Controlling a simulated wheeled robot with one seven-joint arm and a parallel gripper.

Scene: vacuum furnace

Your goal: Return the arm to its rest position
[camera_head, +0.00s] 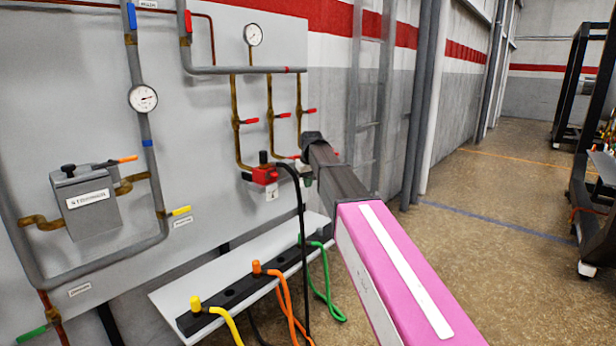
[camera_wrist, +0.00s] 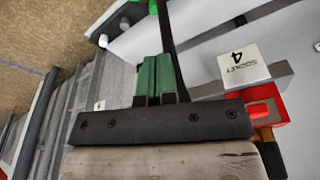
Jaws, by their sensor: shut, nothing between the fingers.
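My arm reaches in from the lower right of the head view, and its dark end is close to the wall panel (camera_head: 70,130). My gripper (camera_wrist: 157,62) shows in the wrist view as green fingers standing shut together in front of a dark bar, with nothing between them. In the head view only a small dark green part of it shows below the arm's end, just right of a red socket block (camera_head: 264,175). In the wrist view the red block (camera_wrist: 262,103) is to the right of the fingers, beside a white label reading "SOCKET 4" (camera_wrist: 243,63).
A black cable (camera_head: 303,235) hangs close beside my gripper. A white shelf (camera_head: 170,293) below carries a black strip with yellow, orange and green plugs. Gauges, pipes and valves cover the panel. Open floor (camera_head: 480,185) lies to the right, with a dark rack (camera_head: 577,90) beyond.

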